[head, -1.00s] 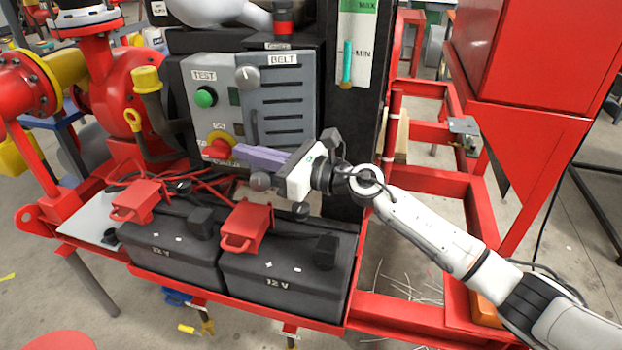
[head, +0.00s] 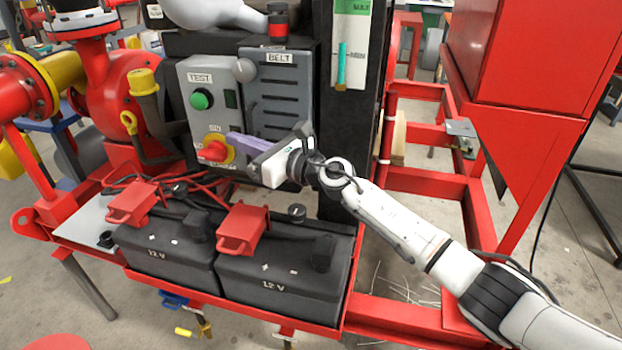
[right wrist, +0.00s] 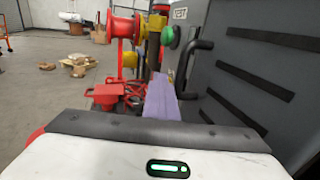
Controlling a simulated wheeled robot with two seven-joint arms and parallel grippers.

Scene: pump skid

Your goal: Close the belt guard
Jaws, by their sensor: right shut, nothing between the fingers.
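The belt guard (head: 281,100) is a grey slotted panel labelled BELT, right of the TEST control box (head: 183,88). A round grey knob (head: 245,70) shows at its upper left. In the right wrist view the guard (right wrist: 262,65) rises close on the right, with a dark bar handle (right wrist: 190,65) beyond. I cannot tell whether it sits flush. My right gripper (head: 232,142) is shut and empty. Its purple fingers overlap the guard's lower left in the head view and point toward the box; contact is unclear. The gripper hides the guard's lower part. My left gripper is out of view.
A red rotary switch (head: 213,151) and green button (head: 201,99) are near the fingertips. Two black 12 V batteries (head: 283,280) with red terminal covers (head: 241,228) stand below. A red frame (head: 425,185) is at right, under my forearm.

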